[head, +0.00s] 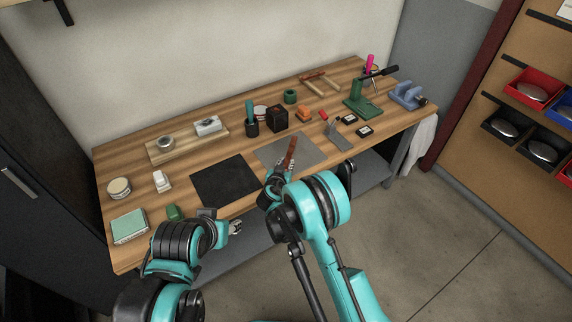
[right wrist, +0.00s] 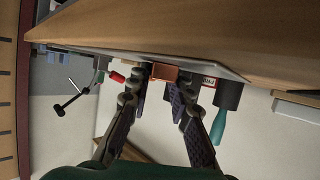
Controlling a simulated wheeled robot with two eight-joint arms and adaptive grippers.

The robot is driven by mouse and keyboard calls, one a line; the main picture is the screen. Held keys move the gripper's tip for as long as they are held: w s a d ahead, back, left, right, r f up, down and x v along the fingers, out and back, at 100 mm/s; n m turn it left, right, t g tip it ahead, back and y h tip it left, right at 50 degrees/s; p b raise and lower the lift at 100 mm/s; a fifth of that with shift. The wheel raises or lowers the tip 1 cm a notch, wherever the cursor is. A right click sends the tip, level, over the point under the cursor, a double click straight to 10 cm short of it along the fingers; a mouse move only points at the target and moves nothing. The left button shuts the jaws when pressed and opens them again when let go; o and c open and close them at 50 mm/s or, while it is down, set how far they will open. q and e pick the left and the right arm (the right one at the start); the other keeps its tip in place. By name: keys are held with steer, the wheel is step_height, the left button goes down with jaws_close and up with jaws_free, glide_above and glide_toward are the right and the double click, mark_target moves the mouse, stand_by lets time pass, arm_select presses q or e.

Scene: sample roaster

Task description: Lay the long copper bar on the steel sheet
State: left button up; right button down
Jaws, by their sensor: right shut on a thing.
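The long copper bar (head: 291,152) is a reddish-brown strip in the head view. It reaches away from my right gripper (head: 279,174), over the grey steel sheet (head: 318,151). My right gripper is shut on the bar's near end. I cannot tell whether the bar touches the sheet.
A black mat (head: 225,181) lies left of the sheet. Behind the sheet stand a black box (head: 277,118), a dark cup (head: 251,127) and an orange block (head: 303,113). A red-handled tool (head: 336,134) and a green press (head: 362,106) are to the right.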

steer(key=c, duration=1.4)
jaws_free()
steer(key=shift+o, duration=0.2)
steer(key=shift+s+a+r, duration=0.1)
steer(key=shift+s+r, duration=0.15)
steer(key=p+v, duration=0.3)
steer(key=v, duration=0.8)
steer(key=s+d+r+g, duration=0.2)
steer(key=s+d+r, duration=0.2)
steer(key=d+r, duration=0.45)
steer(key=s+d+r+g, duration=0.2)
steer(key=s+d+r, duration=0.2)
steer(key=d+r, duration=0.4)
steer(key=s+d+r+n+g+y, duration=0.1)
steer(key=s+d, duration=0.3)
steer(key=s, duration=0.5)
steer(key=s+d+r+g+y, duration=0.1)
steer(key=s+d, duration=0.3)
steer(key=s, duration=0.6)
steer(key=shift+s+n, duration=0.15)
steer(key=shift+n, duration=0.25)
